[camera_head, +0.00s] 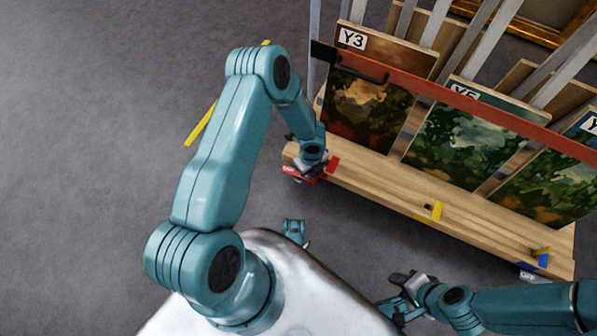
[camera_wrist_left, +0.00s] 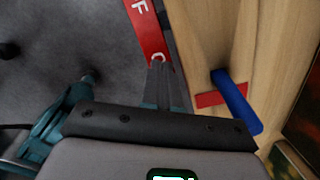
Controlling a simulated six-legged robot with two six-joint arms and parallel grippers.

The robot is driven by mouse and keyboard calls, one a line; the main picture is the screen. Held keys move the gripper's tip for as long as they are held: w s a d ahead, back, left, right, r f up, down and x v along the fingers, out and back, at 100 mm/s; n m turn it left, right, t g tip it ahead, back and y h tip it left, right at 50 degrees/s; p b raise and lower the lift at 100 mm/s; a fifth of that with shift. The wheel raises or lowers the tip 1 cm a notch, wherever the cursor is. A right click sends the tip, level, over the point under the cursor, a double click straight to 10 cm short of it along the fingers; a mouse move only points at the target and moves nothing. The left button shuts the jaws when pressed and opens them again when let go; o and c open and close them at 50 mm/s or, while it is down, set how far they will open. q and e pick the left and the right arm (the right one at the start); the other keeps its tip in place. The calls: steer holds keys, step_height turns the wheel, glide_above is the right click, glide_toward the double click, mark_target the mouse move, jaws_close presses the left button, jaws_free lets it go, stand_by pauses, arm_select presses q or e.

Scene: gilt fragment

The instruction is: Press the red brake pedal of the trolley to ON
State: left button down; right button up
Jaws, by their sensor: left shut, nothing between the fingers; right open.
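The trolley's wooden deck (camera_head: 385,182) runs diagonally across the right of the head view. The red brake pedal (camera_head: 288,171) juts from its near left end, partly hidden by my left gripper (camera_head: 304,172). In the left wrist view the pedal (camera_wrist_left: 146,30) is a red strip with a white F and another partly covered white letter. My left gripper's fingers (camera_wrist_left: 162,68) are shut and empty, their tips over the pedal's near end; I cannot tell whether they touch it. My right gripper (camera_head: 392,292) is open and empty, off the trolley's near side.
A blue bar (camera_wrist_left: 236,100) and red patch (camera_wrist_left: 208,99) are on the deck beside my left gripper.

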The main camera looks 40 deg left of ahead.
arm_select(q)
steer(key=shift+f+b, duration=0.85)
steer(key=shift+f, duration=0.1)
stand_by(0.3)
steer(key=shift+r+p, duration=2.6)
steer(key=shift+r, duration=1)
steer(key=shift+f, duration=0.1)
